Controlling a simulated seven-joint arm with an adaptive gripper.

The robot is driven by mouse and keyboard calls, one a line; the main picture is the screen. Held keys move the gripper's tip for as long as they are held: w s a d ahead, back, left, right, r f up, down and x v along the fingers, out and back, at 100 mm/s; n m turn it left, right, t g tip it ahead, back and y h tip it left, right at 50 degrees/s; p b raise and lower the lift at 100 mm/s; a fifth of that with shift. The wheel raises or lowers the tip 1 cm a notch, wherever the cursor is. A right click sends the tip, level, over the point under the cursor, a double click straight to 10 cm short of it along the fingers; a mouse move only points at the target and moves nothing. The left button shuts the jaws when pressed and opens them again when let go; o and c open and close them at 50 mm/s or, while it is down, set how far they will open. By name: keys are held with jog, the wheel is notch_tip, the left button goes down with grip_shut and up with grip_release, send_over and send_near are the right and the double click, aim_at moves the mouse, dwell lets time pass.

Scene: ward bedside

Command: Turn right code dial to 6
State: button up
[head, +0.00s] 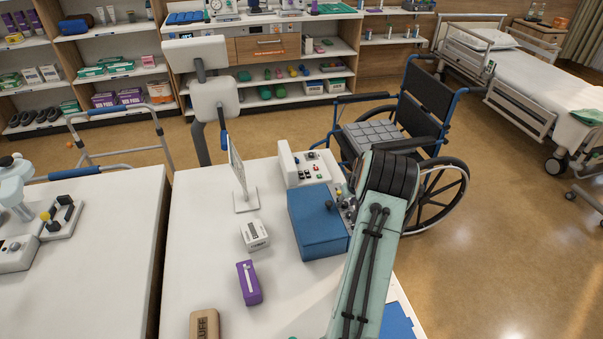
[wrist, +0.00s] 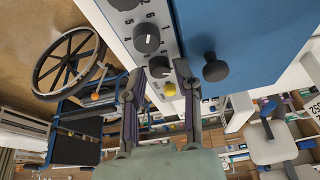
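A narrow grey panel with dark round dials runs along a blue box (head: 318,222). In the wrist view, one dial (wrist: 147,38) shows clearly, with a pale pointer mark and printed digits around it. Another dial (wrist: 126,3) is cut off at the top edge, and a third dark dial (wrist: 158,67) shows between my fingertips. I cannot tell which is the right code dial, or its exact setting. My gripper (wrist: 158,73) is open, its fingers apart on either side of that third dial in the picture; contact is unclear. In the head view my arm hides most of the panel.
A black knob (wrist: 215,69) stands on the blue box, right of my fingers. Behind the box is a white control unit (head: 300,165). A white carton (head: 254,235), purple box (head: 249,283) and tan block (head: 204,324) lie left. A wheelchair (head: 400,125) stands beyond the table.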

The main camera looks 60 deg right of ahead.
jog(key=n, duration=0.2)
jog(key=n+t+y, duration=0.1)
jog(key=n, duration=0.1)
jog(key=shift+s+d, duration=0.15)
jog(key=shift+n+y, duration=0.3)
jog(key=shift+n, duration=0.1)
jog(key=v, duration=0.7)
jog(key=shift+r, duration=0.15)
jog(key=w+a+r+n, duration=0.2)
jog(key=w+a+r, duration=0.2)
jog(key=w, duration=0.3)
jog(key=w+a+r+n, duration=0.2)
jog(key=w+a+r, duration=0.2)
jog(key=w, duration=0.3)
jog(key=w+a+r+n+t, duration=0.1)
jog(key=w+a+r+n, duration=0.1)
jog(key=w+a+r, duration=0.3)
jog(key=shift+w+a, duration=0.7)
jog(key=shift+w, duration=0.2)
